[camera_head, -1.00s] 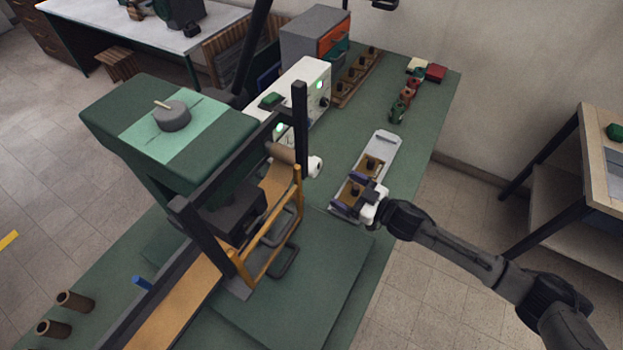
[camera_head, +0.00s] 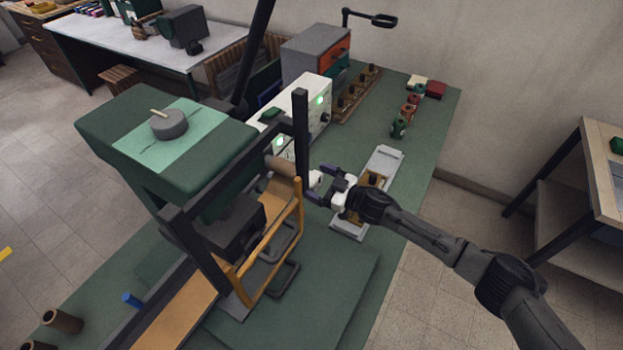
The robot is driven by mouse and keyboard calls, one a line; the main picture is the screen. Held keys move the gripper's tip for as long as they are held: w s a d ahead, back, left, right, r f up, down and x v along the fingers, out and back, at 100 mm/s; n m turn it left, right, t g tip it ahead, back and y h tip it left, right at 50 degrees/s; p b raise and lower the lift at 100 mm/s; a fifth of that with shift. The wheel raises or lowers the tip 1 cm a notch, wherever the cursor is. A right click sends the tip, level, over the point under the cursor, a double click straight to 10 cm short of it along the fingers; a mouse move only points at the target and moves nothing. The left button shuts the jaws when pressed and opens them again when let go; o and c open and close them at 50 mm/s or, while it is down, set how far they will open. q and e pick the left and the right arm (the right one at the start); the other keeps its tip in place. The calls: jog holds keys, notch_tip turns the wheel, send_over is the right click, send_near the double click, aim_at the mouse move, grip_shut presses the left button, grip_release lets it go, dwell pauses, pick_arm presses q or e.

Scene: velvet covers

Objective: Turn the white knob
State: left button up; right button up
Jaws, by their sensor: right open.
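My left gripper is not in view.
A grey tray (camera_head: 386,157) with wooden blocks lies under my right gripper. A white control box (camera_head: 312,105) with green lights stands behind the machine. Small red and green bottles (camera_head: 399,129) stand at the back right. The green bench is bare between tray and bottles.

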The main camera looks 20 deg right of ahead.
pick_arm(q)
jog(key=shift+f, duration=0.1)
pick_arm(e)
jog(key=shift+x, duration=1.05)
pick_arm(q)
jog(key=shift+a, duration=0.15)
pick_arm(e)
jog(key=shift+w, duration=0.1)
jog(key=shift+c, duration=0.3)
jog(key=c, duration=0.9)
jog(key=shift+o, duration=0.2)
jog(key=shift+a, duration=0.1)
